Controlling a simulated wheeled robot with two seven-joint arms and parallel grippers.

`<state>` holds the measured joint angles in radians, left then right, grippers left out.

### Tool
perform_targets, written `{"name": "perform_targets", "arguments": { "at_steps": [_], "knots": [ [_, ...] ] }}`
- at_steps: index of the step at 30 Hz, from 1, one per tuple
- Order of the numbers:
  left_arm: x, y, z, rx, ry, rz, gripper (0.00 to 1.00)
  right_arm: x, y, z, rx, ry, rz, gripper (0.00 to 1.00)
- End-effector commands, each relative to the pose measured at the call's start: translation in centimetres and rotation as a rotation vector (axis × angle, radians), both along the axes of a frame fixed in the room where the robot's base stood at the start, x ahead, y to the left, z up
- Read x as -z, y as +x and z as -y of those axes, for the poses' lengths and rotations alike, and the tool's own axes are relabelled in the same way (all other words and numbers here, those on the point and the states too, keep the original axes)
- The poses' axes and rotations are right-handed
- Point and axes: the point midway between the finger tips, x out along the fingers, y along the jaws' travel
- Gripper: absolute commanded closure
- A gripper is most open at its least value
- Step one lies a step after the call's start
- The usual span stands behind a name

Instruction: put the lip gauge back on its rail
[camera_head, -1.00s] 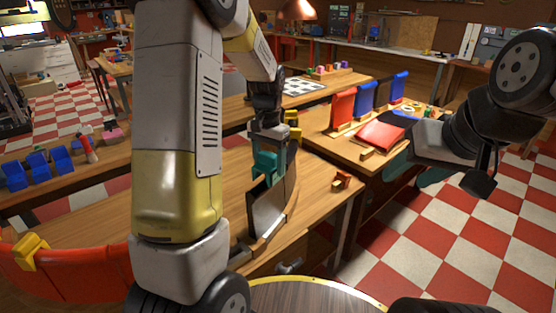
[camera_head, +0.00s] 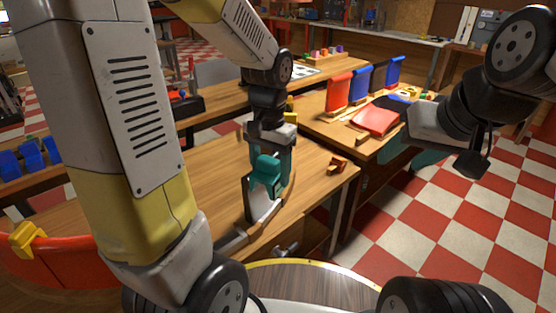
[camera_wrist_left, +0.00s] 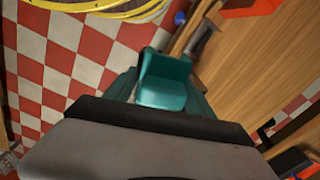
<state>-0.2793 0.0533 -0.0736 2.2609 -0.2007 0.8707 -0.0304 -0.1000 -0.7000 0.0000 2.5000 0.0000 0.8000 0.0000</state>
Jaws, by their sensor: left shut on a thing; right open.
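A teal notched block (camera_wrist_left: 163,80), which looks like the lip gauge, sits between the darker teal fingers of my left gripper (camera_head: 270,178). The left gripper is shut on it, pointing down above the near edge of the wooden table. Just below and beside it stands a grey upright plate (camera_head: 262,207); I cannot tell whether it touches the block. A low dark strip (camera_head: 232,243) runs along the table edge from the plate. I cannot tell which part is the rail. My right gripper (camera_head: 418,164) is open, mostly hidden behind its arm at the right.
A yellow clip (camera_head: 28,238) sits on the rim of a red curved panel (camera_head: 55,262) at lower left. A small orange-brown block (camera_head: 338,163) lies on the table. Red and blue panels (camera_head: 358,88) stand on the right table.

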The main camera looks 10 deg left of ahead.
Motion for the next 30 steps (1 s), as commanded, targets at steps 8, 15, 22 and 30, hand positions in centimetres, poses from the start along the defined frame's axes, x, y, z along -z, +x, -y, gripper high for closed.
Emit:
{"name": "perform_targets", "arguments": {
  "at_steps": [8,15,22,30],
  "knots": [
    [-1.7,0.1,0.0,0.001,-0.001,0.002,0.83,0.0,0.0,0.0,0.0,0.0,0.0,0.5],
    [-3.0,0.1,0.0,0.001,-0.001,0.002,0.83,0.0,0.0,0.0,0.0,0.0,0.0,0.5],
    [-3.3,0.0,0.0,0.001,0.0,0.001,0.83,0.0,0.0,0.0,0.0,0.0,0.0,0.5],
    [-2.4,0.7,-0.1,-0.02,-0.001,-0.004,0.83,0.0,0.0,0.0,0.0,0.0,0.0,0.5]
  ]
}}
